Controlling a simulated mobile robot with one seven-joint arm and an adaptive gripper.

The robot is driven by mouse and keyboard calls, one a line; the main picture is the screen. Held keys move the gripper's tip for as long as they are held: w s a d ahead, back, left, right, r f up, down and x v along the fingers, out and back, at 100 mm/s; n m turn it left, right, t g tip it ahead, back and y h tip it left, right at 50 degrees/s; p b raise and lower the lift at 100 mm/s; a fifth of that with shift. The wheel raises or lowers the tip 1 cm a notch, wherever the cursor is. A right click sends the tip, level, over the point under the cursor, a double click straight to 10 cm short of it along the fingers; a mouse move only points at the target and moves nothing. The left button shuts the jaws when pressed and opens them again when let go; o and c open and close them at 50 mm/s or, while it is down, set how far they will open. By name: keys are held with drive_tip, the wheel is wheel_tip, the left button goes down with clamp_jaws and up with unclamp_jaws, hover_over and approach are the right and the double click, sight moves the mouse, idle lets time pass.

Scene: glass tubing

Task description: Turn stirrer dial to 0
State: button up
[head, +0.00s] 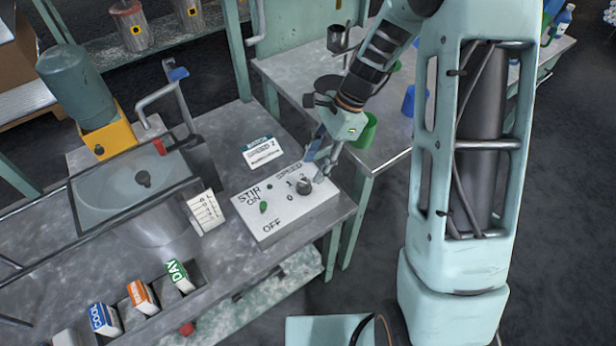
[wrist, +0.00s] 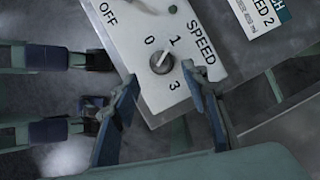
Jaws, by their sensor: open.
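The stirrer dial (head: 304,186) is a small dark grey knob on the white control panel (head: 270,232), under the word SPEED. In the wrist view the dial (wrist: 161,63) has a pale line across its face that seems to slant towards the 1 side; its exact setting is hard to tell. The 0, 1 and 3 marks show around it there. My gripper (head: 317,168) is open just above the dial. In the wrist view its blue-grey fingertips (wrist: 160,73) stand apart on either side of the dial, not visibly touching it. The 2 is not visible there.
A green STIR ON switch or lamp (head: 263,208) sits left on the panel. A card reading SPEED 2 (head: 262,152) lies behind it. A glass-lidded basin (head: 130,185) and several coloured cartons (head: 142,296) are to the left. A green cup (head: 366,128) stands on the bench behind.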

sight(305, 183)
drive_tip(key=x, duration=0.5)
drive_tip(key=shift+f, duration=0.25)
clamp_jaws()
